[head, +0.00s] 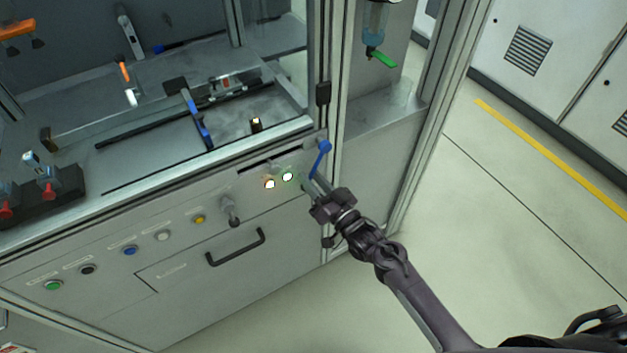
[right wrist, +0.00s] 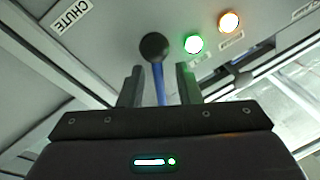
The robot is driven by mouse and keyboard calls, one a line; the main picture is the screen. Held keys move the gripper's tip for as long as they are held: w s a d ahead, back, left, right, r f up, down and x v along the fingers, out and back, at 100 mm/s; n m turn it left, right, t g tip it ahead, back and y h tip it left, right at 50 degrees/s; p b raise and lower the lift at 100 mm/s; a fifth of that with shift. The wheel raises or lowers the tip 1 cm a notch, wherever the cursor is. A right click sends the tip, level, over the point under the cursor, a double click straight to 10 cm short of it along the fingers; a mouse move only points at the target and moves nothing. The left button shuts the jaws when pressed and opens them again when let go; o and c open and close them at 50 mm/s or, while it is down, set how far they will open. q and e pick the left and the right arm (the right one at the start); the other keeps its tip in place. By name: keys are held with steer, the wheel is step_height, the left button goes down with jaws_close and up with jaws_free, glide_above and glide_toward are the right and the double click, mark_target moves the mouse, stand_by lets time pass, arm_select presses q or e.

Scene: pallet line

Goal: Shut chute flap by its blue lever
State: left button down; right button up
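The blue lever (head: 321,155) stands on the cabinet's front panel near its right corner post, slanting from upper right to lower left. In the right wrist view the lever (right wrist: 159,84) is a blue rod with a dark round end, running between my fingers. My right gripper (head: 309,185) is at the lower part of the lever; the wrist view shows its fingers (right wrist: 158,88) open, with a gap on both sides of the rod. A CHUTE label (right wrist: 71,14) is beside the lever. I cannot clearly make out the chute flap. My left gripper is out of view.
A lit green lamp (head: 288,176) and an orange-rimmed lamp (head: 269,184) sit left of the lever. Further left are a grey knob lever (head: 231,211), several push buttons and a black drawer handle (head: 236,247). The floor at right is clear.

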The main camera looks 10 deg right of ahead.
steer(key=v, duration=0.7)
steer(key=shift+s+d+b, duration=0.2)
steer(key=shift+s+b, duration=0.15)
steer(key=s+d+f+g+h, duration=0.2)
steer(key=s+f, duration=0.1)
steer(key=f, duration=0.5)
steer(key=s+d+f+g+h, duration=0.15)
steer(key=s+f, duration=0.25)
steer(key=f, duration=0.5)
steer(key=s+d+f+g+h, duration=0.1)
steer(key=s+f+g+h, duration=0.15)
steer(key=f, duration=0.55)
steer(key=s+d+f+g+h, duration=0.1)
steer(key=s+f+g, duration=0.2)
steer(key=s, duration=0.7)
steer(key=s+d+f+n+g+h+p, duration=0.1)
steer(key=s+f+g, duration=0.3)
steer(key=s+f, duration=0.4)
steer(key=s+d+f+n+g+h, duration=0.1)
steer(key=s+d+f+g, duration=0.2)
steer(key=s, duration=0.9)
step_height(320, 180, down, 3)
steer(key=shift+f+g, duration=0.2)
steer(key=shift+g, duration=0.1)
